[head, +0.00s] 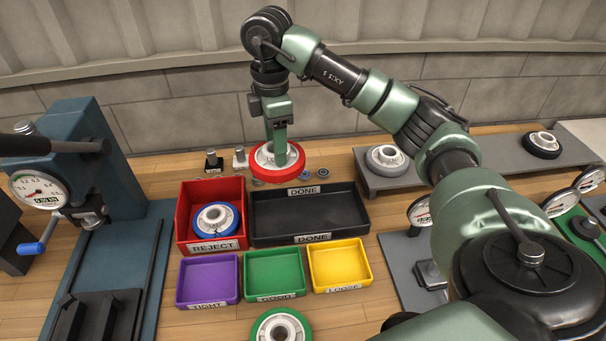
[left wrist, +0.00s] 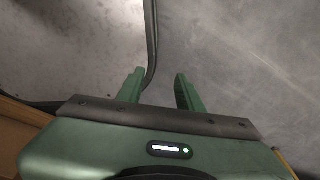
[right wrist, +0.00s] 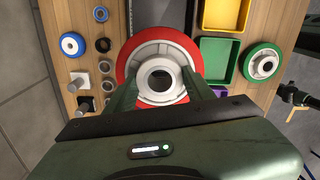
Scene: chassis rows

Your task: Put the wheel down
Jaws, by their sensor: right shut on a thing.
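A red wheel with a white hub (head: 262,168) is in my right gripper (head: 279,150), and it also shows in the right wrist view (right wrist: 128,65). The right fingers are shut on its hub. The wheel looks roughly level, behind the red REJECT bin (head: 181,213) and the black DONE tray (head: 345,236); its height above the table is hard to tell. A blue-rimmed wheel (head: 214,218) lies in the REJECT bin. My left gripper (left wrist: 160,88) is open and empty in the left wrist view, facing a grey surface. It does not show in the head view.
Purple TIGHT (head: 208,280), green GOOD (head: 272,273) and yellow LOOSE (head: 339,264) trays stand empty in front. A green wheel (head: 281,330) lies nearer. A grey shelf (head: 450,167) holds wheels at right. A press (head: 90,150) stands left. Small pegs (head: 213,160) stand behind the bin.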

